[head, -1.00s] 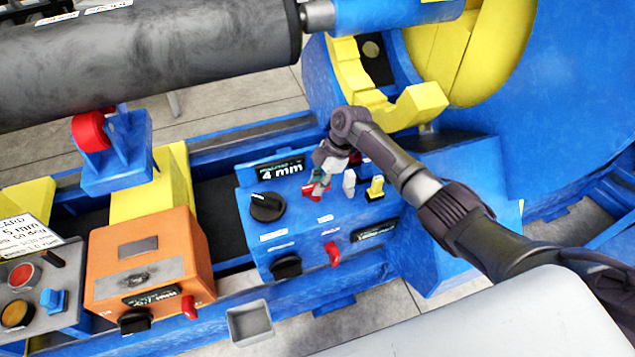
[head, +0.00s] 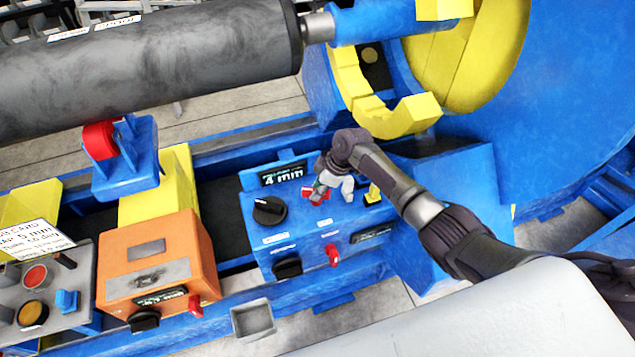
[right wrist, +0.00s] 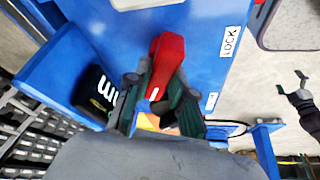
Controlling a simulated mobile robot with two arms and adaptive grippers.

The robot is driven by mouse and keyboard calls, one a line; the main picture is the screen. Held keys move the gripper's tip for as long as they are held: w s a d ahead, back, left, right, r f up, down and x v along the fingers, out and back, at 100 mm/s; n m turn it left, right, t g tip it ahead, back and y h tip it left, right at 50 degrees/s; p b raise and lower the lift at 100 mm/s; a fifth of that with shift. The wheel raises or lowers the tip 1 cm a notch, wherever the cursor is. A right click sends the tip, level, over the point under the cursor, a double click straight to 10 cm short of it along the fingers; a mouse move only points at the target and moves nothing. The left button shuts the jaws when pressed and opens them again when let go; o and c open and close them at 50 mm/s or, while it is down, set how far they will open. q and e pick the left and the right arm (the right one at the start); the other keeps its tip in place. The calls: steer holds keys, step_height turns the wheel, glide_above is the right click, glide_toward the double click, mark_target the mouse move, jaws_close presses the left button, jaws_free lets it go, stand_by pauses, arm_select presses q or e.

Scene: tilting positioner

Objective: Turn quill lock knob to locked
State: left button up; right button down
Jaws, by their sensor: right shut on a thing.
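The quill lock knob is a red bar-shaped knob (right wrist: 167,62) with a white mark near its lower end in the right wrist view. A LOCK label (right wrist: 230,42) is to its right. In the head view the red knob (head: 308,193) shows in part on the blue control box (head: 290,232). My right gripper (right wrist: 158,88) is shut on the knob, one dark finger on each side. In the head view my right gripper (head: 318,190) covers part of the knob. My left gripper (right wrist: 290,80) shows small at the right of the right wrist view, apart from the box, its fingers open.
A white lever (head: 348,185) and a yellow switch (head: 373,193) stand close to my right gripper. A black dial (head: 268,209), a black knob (head: 287,265) and a red lever (head: 333,255) are on the same box. An orange box (head: 158,262) stands to the left.

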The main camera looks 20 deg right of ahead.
steer(key=m+p, duration=0.1)
steer(key=m, duration=0.1)
steer(key=m+t+p, duration=0.1)
steer(key=p, duration=0.1)
steer(key=shift+a+r+m+h, duration=0.1)
steer(key=shift+r+m+h, duration=0.2)
steer(key=shift+m+h, duration=0.1)
steer(key=m+t+h+p, duration=0.1)
steer(key=m+p, duration=0.2)
steer(key=shift+s+m, duration=0.1)
steer(key=shift+m, duration=0.2)
steer(key=shift+a+f+m+t+h+p, duration=0.1)
steer(key=shift+m+t+h+p, duration=0.3)
steer(key=shift+m+p, duration=0.6)
steer(key=shift+f+m+h+p, duration=0.1)
steer(key=shift+m+h+p, duration=0.45)
steer(key=shift+m, duration=1.15)
steer(key=shift+h, duration=0.25)
